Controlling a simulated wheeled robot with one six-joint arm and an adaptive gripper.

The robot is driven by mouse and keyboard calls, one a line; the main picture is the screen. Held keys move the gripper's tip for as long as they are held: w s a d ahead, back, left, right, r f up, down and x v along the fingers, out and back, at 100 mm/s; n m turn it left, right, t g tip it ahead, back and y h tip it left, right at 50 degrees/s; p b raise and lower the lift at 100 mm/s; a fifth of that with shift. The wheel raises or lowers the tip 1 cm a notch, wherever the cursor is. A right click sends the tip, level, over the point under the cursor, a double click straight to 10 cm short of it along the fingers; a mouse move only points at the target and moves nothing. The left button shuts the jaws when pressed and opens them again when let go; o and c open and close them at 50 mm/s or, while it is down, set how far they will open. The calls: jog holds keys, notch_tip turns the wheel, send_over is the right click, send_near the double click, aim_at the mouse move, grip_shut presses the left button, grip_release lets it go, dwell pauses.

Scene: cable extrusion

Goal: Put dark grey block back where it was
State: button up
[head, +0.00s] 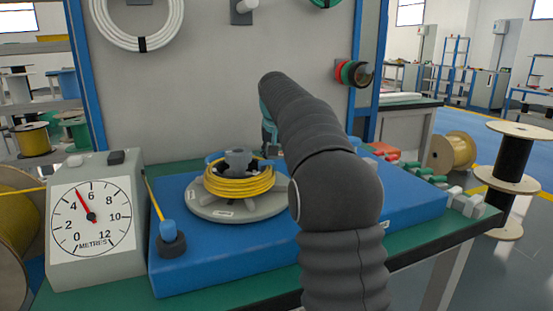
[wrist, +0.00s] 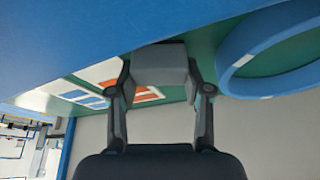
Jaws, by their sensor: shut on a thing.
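My gripper (wrist: 160,78) is shut on a grey block, which I take to be the dark grey block (wrist: 160,64). Its two fingers press on opposite sides of the block. In the wrist view the block shows against the green bench top, near the edge of the blue base; I cannot tell whether it touches anything. In the head view my gripper (head: 270,142) is mostly hidden behind my arm, behind and right of the yellow cable coil (head: 240,184), and the block cannot be made out there.
The coil lies around a grey hub (head: 237,160) on a round plate (head: 215,212) on the blue base (head: 220,262). A metre dial (head: 92,216) stands at left. A blue ring (wrist: 232,82) and printed cards (wrist: 150,94) lie near the gripper. Several small blocks line the right edge.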

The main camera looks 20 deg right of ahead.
jog(key=o, duration=1.1)
jog(key=shift+f, duration=0.15)
jog(key=p+v, duration=0.2)
jog(key=v, duration=1)
